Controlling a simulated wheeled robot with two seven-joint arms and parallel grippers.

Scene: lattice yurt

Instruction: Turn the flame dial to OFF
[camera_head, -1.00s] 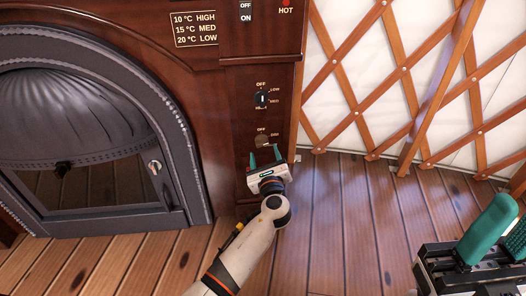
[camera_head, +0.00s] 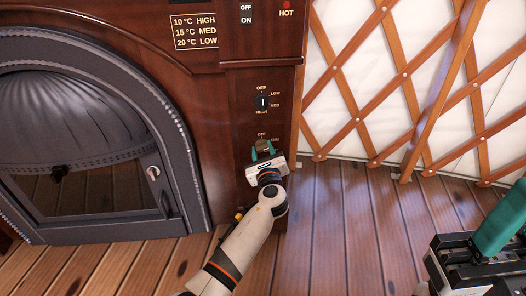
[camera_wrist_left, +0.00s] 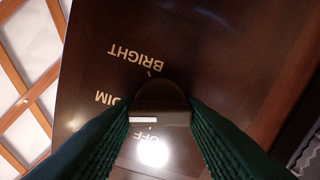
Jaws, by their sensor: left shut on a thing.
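The lower dial (camera_head: 262,146) sits on the dark wooden stove panel; its labels in the left wrist view read OFF, DIM and BRIGHT. There the dark knob (camera_wrist_left: 160,95) lies between my left gripper's (camera_wrist_left: 162,112) two dark green fingers, which are shut on it. The knob's short white mark lies on the side of DIM. In the head view my left gripper (camera_head: 263,153) reaches up to this dial from below. The upper dial (camera_head: 262,102), marked OFF, LOW and MED, stands above, untouched. My right gripper (camera_head: 497,222) shows partly at the lower right, away from the panel.
The arched black stove door (camera_head: 75,120) is left of the panel. A temperature label (camera_head: 195,31) and a switch plate (camera_head: 246,13) are above. The lattice wall (camera_head: 400,85) is to the right. The plank floor (camera_head: 345,220) is clear in front.

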